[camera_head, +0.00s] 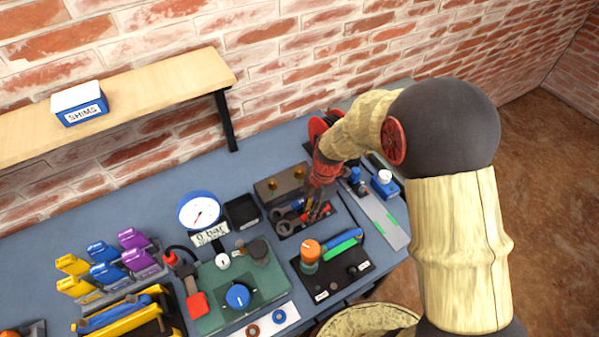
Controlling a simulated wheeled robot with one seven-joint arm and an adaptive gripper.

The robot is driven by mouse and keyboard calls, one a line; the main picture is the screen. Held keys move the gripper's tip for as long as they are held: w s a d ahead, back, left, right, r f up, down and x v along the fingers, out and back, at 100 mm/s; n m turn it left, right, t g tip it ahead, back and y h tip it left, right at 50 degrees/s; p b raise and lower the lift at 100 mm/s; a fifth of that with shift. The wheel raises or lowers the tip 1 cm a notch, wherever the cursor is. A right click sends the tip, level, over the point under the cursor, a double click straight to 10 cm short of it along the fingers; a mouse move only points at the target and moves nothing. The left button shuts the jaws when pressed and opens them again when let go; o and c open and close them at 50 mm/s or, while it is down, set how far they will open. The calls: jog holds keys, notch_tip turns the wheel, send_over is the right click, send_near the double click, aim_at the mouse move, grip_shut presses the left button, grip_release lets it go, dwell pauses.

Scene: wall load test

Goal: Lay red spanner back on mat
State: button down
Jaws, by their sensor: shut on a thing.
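My gripper (317,212) points down over a dark tray (283,230) with small parts, behind the mat. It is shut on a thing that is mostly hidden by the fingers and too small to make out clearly. A bit of red shows beside the fingers and appears to be the red spanner (307,208). The black mat (338,281) lies at the front of the bench, nearer than my gripper. A green spanner (342,246) and a blue spanner (346,222) lie at its far side. No red spanner shows on the mat.
An orange-topped cylinder (309,252) stands at the mat's left. A gauge (200,212) and green panel (237,290) are further left. A grey strip (392,228) with a blue block (384,184) lies right. The mat's front part looks mostly clear.

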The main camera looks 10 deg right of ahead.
jog(key=c, duration=1.6)
grip_release()
jog(key=shift+o, duration=0.7)
jog(key=shift+o, duration=1.1)
jog(key=shift+r, duration=0.15)
jog(key=shift+r+p, duration=2.2)
jog(key=shift+r, duration=1.7)
